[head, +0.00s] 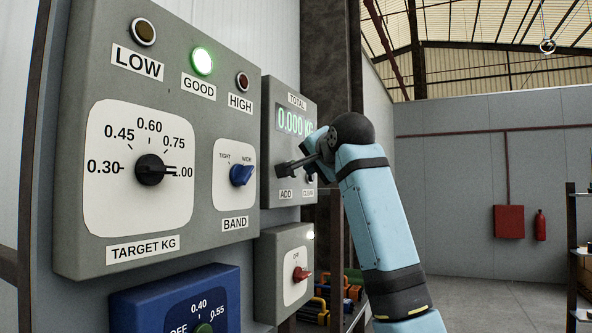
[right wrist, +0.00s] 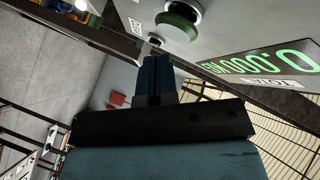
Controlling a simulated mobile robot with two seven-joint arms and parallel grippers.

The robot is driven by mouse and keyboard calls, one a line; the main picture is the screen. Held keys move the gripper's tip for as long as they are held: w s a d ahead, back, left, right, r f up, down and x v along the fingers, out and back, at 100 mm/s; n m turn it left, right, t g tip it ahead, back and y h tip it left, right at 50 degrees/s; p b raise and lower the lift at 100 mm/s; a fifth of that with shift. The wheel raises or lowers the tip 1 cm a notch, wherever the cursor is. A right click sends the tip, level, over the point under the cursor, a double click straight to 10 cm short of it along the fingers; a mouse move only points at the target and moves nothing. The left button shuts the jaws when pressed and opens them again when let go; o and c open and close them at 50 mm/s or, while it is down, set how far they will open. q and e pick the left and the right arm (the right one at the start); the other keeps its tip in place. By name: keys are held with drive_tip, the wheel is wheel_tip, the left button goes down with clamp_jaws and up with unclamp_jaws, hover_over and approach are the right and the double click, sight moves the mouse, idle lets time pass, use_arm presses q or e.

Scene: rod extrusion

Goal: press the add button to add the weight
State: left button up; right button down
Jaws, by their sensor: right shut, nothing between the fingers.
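The grey total box (head: 270,110) hangs on the wall in the head view. Its green display (head: 296,122) reads 0.000 KG, with the labels ADD (head: 286,194) and CLEAR below. My right gripper (head: 281,171) is shut and empty, in front of the box just above the ADD label. In the right wrist view, a green button (right wrist: 178,26) in a metal ring stands beyond the closed fingertips (right wrist: 155,60), with a gap in the picture. I cannot tell whether there is contact. My left gripper is not in view.
A large panel (head: 235,55) at left has a lit GOOD lamp (head: 202,61), a target dial (head: 150,170) and a blue band knob (head: 242,174). A grey box with a red switch (head: 300,274) sits below the total box. Open floor lies to the right.

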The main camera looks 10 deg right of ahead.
idle(0.8)
use_arm(q)
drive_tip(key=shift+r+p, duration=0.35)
drive_tip(key=shift+p, duration=0.05)
use_arm(e)
drive_tip(key=shift+w+a, duration=0.25)
drive_tip(key=shift+a, duration=0.1)
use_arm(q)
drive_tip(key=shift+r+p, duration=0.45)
use_arm(e)
drive_tip(key=shift+w+a, duration=0.3)
drive_tip(key=shift+a, duration=0.15)
drive_tip(key=shift+s+d, duration=0.1)
drive_tip(key=shift+d, duration=0.05)
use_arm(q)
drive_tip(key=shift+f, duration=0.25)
use_arm(e)
drive_tip(key=shift+s+d, duration=0.45)
drive_tip(key=shift+d, duration=0.15)
use_arm(q)
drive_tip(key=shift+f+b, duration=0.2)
drive_tip(key=shift+b, duration=0.25)
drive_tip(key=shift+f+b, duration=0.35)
use_arm(e)
drive_tip(key=s+d, duration=0.2)
drive_tip(key=d, duration=0.2)
drive_tip(key=shift+s+d, duration=0.1)
drive_tip(key=shift+s, duration=0.3)
